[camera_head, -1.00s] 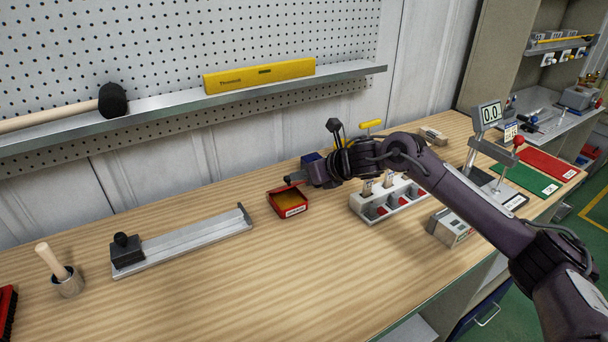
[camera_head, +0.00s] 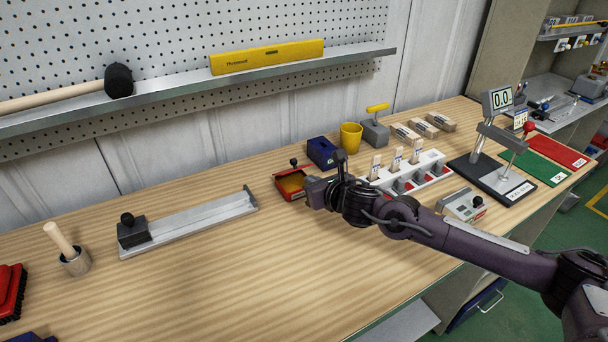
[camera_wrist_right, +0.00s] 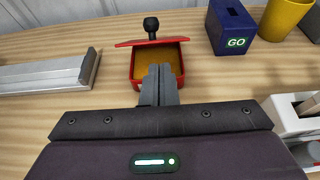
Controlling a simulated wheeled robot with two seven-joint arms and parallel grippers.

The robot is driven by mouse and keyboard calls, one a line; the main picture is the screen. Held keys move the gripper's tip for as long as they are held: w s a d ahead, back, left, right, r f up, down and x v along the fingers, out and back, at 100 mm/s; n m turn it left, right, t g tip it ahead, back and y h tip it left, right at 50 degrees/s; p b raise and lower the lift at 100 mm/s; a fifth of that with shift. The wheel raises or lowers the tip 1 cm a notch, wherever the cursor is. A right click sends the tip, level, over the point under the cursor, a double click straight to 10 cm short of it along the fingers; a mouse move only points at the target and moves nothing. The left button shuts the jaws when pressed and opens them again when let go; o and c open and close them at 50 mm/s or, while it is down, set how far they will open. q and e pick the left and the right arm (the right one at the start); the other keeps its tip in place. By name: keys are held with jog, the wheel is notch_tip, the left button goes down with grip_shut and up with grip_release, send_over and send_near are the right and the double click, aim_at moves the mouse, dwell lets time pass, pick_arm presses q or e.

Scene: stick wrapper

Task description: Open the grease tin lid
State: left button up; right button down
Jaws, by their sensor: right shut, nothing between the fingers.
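The red grease tin (camera_head: 292,186) stands on the bench with ochre grease showing inside. In the right wrist view the tin (camera_wrist_right: 134,68) is uncovered at the front. Its red lid (camera_wrist_right: 148,42), with a black knob (camera_wrist_right: 151,25), sits at the far rim and looks tilted; the head view shows the knob (camera_head: 293,161) behind the tin. My right gripper (camera_wrist_right: 158,72) is shut and empty, its fingertips at the near side of the tin's opening. Whether they touch the tin is unclear. In the head view my right gripper (camera_head: 307,190) is just right of the tin. My left gripper is out of view.
A blue GO box (camera_head: 321,153) and a yellow cup (camera_head: 351,137) stand behind the tin. A white rack (camera_head: 437,168) is to the right, partly behind my arm. A metal rail (camera_head: 192,223) lies left; the bench in front is clear.

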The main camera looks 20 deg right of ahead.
jog(key=shift+p+x, duration=0.35)
jog(key=shift+x, duration=2.2)
